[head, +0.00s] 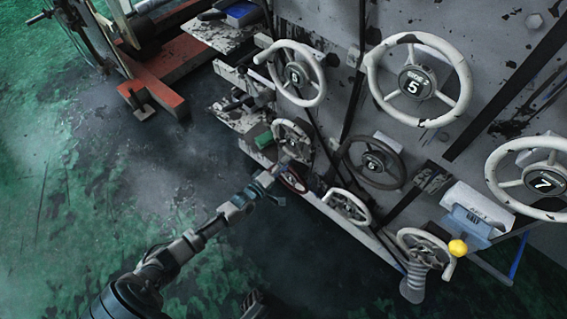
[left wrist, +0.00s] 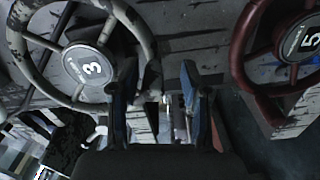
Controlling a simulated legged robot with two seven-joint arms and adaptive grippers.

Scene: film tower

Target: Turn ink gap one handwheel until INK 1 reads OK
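Several handwheels are on the grey machine wall; I cannot tell which is ink gap one. My left gripper (head: 270,188) is near a small worn pale wheel (head: 292,140) and a dark red wheel (head: 294,180). In the left wrist view my left gripper (left wrist: 158,75) has its blue fingers apart with nothing clearly between them. A worn pale wheel marked 3 (left wrist: 88,64) is left of the fingers, partly behind one. A red wheel (left wrist: 290,48) is right of them. No INK 1 reading is legible. A dark part at the head view's bottom edge may be my right gripper (head: 254,304).
Large pale wheels marked 5 (head: 415,83) and 7 (head: 543,180) and a dark wheel (head: 373,163) are to the right. Shelves (head: 240,116) jut from the machine's left side. The green floor (head: 70,200) at left is open.

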